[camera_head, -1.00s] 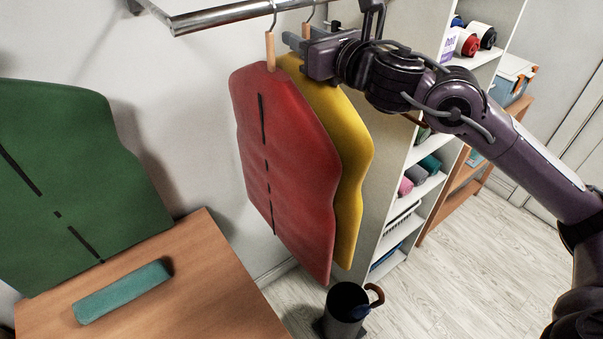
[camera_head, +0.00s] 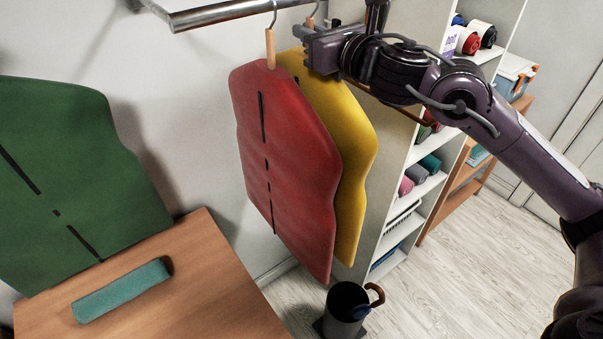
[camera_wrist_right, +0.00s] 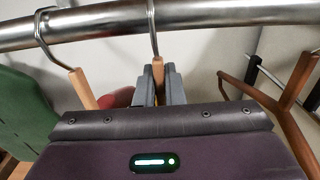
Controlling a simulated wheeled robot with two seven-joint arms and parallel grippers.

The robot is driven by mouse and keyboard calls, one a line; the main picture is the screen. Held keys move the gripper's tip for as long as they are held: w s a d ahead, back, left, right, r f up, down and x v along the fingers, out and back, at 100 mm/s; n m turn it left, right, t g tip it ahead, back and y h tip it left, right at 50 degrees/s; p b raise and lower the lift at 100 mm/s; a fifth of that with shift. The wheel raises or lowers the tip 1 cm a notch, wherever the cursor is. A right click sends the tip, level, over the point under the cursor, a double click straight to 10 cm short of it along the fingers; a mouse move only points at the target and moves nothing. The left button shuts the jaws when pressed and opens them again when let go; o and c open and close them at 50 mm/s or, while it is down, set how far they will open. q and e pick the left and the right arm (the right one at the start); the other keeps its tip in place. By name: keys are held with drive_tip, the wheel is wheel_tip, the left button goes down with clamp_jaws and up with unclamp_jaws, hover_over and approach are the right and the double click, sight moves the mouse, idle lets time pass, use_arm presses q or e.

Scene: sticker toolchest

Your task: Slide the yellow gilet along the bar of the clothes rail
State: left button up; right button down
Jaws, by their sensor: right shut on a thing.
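The yellow gilet (camera_head: 352,130) hangs from the metal bar (camera_head: 215,14) of the clothes rail, just behind a red gilet (camera_head: 285,170). My right gripper (camera_head: 303,34) is at the top of the yellow gilet, below the bar. In the right wrist view its grey fingers (camera_wrist_right: 159,92) are shut on the wooden neck of a hanger (camera_wrist_right: 158,72), whose metal hook goes up over the bar (camera_wrist_right: 205,17). The red gilet's hanger (camera_wrist_right: 82,88) is to the left of the fingers, apart from them. My left gripper is not in view.
A green gilet (camera_head: 75,180) is at the left above a wooden table (camera_head: 190,290) with a teal roll (camera_head: 122,291). A dark bin (camera_head: 345,305) stands on the floor below the gilets. White shelves (camera_head: 412,200) stand to the right. Another wooden hanger (camera_wrist_right: 292,90) is right of the fingers.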

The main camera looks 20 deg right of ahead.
drive_tip(key=shift+w+d+r+b, duration=0.1)
drive_tip(key=shift+w+d+b, duration=0.15)
drive_tip(key=shift+d, duration=0.55)
drive_tip(key=shift+w+d+f+b, duration=0.1)
drive_tip(key=shift+w+d+b, duration=0.15)
drive_tip(key=shift+d, duration=0.6)
drive_tip(key=shift+w+d+r+b, duration=0.15)
drive_tip(key=shift+w+d, duration=0.2)
drive_tip(key=shift+d, duration=0.45)
drive_tip(key=shift+f+b, duration=0.2)
drive_tip(key=shift+b, duration=0.15)
